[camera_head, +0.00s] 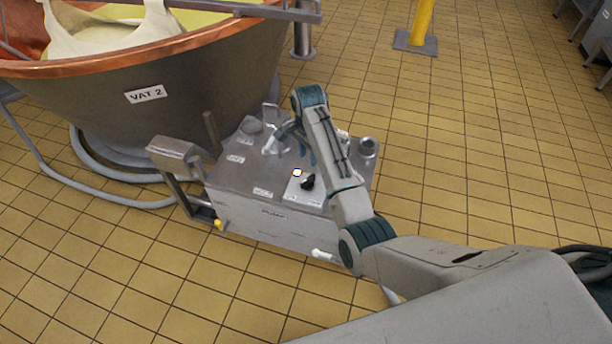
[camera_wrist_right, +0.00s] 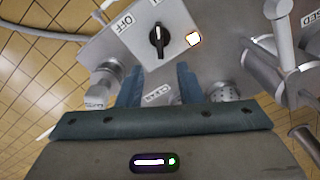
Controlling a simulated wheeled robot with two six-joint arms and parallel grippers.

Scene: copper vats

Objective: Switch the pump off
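The pump box (camera_head: 235,215) is a grey metal cabinet on the floor beside the vat. Its rotary switch, a black knob (camera_head: 307,183), sits on a pale plate on the top face. In the wrist view the knob (camera_wrist_right: 157,40) stands left of a bright, lit-looking lamp (camera_wrist_right: 193,39). An OFF label (camera_wrist_right: 122,20) is at the knob's upper left; another label at the top edge is cut off. My right gripper (camera_head: 296,138) is over the box top. In the wrist view its teal fingers (camera_wrist_right: 158,84) are apart and empty, short of the knob. My left gripper is out of view.
A copper-rimmed vat marked VAT 2 (camera_head: 146,95) stands behind left. Metal valve handles and fittings (camera_wrist_right: 285,60) rise from the box top close to my right gripper. Hoses (camera_head: 110,195) lie on the floor at left. A yellow post (camera_head: 421,22) is at the back; tiled floor is clear at right.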

